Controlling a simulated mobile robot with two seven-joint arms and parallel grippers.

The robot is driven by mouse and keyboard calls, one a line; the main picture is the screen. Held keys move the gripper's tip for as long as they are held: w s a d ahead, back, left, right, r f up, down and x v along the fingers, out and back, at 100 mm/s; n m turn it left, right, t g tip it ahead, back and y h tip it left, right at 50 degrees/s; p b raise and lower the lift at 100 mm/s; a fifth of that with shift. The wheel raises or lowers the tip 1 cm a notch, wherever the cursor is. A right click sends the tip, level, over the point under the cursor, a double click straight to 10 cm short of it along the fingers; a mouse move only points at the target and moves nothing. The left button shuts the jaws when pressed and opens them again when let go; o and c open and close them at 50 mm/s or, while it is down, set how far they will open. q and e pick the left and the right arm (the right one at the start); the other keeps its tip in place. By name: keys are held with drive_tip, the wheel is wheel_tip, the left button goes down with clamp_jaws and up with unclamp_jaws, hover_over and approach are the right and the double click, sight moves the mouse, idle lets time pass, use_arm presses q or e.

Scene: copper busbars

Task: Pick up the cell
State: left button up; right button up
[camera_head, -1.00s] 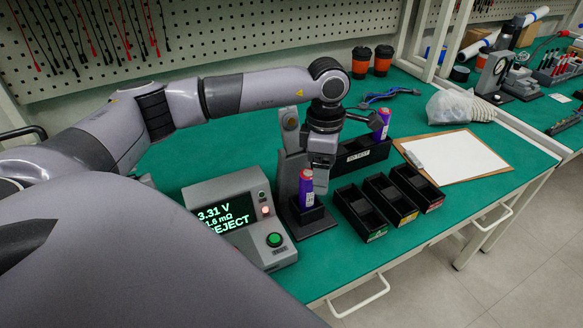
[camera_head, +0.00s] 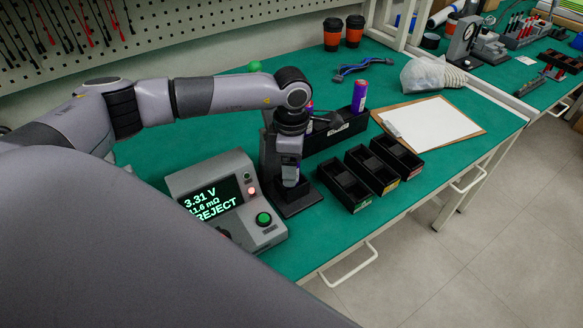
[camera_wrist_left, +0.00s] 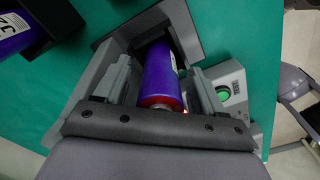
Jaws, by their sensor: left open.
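A purple cell (camera_wrist_left: 162,75) with a red end stands in the tester's dark holder in the left wrist view, between my left gripper's fingers (camera_wrist_left: 158,88). The fingers are open, one on each side of it; I cannot tell if they touch it. In the head view my left gripper (camera_head: 290,173) is low over the holder (camera_head: 293,199) and mostly hides that cell. Another purple cell (camera_head: 360,96) stands in the long black rack (camera_head: 338,134) behind, and a further purple piece shows partly behind my arm. My right gripper is not in view.
The grey tester (camera_head: 215,195) reads 3.31 V and REJECT, with a red light and green button. Three black bins (camera_head: 370,170) stand right of the holder. A clipboard (camera_head: 432,122), a plastic bag (camera_head: 432,74) and two cups (camera_head: 343,32) lie farther back.

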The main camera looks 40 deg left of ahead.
use_arm(q)
drive_tip(key=shift+f, duration=0.1)
clamp_jaws()
